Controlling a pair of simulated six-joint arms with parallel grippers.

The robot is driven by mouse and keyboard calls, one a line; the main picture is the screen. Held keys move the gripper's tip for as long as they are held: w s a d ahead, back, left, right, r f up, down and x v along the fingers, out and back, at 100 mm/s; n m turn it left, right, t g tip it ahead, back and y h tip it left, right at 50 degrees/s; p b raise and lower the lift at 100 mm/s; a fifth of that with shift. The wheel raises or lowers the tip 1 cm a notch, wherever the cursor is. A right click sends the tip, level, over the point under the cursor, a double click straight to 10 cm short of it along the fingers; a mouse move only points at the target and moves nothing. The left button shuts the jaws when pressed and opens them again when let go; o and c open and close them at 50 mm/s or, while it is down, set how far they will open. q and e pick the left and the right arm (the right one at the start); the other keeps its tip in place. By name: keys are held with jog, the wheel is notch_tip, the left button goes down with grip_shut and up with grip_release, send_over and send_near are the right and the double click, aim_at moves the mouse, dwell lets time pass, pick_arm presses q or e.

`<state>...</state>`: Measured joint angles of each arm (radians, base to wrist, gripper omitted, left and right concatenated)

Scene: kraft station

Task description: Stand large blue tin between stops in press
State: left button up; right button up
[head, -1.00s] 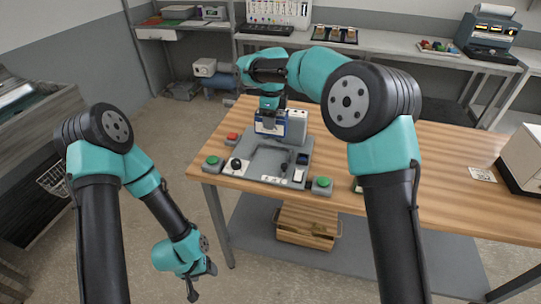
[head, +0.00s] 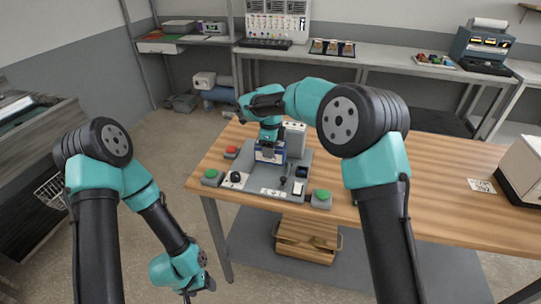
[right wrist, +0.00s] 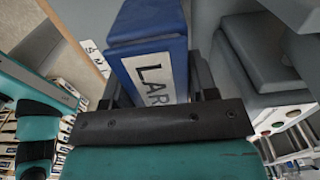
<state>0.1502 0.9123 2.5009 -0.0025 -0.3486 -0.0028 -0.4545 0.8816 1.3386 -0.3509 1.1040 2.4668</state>
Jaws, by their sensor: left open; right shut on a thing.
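The large blue tin (head: 270,153) has a white label, which reads "LAR" in the right wrist view (right wrist: 150,70). My right gripper (head: 268,143) is shut on it from above. The tin looks upright over the middle of the grey press (head: 238,190), in front of its taller back block. I cannot tell whether the tin touches the press bed. The stops are not clearly seen, as the tin and gripper cover that part. My left gripper (head: 200,288) is open and empty, low in front of the table at the left.
Green buttons (head: 321,196) stand at the press's front corners and a red button (head: 231,152) at its left. A small black-knobbed lever (head: 236,177) is near the front left. A wooden crate (head: 305,240) sits on the shelf below. The wooden table top (head: 440,185) is mostly clear to the right.

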jog(key=shift+f, duration=1.7)
jog(key=shift+f, duration=0.1)
jog(key=o, duration=1)
jog(key=shift+o, duration=0.2)
notch_tip(320, 180, up, 12)
jog(key=shift+r, duration=0.15)
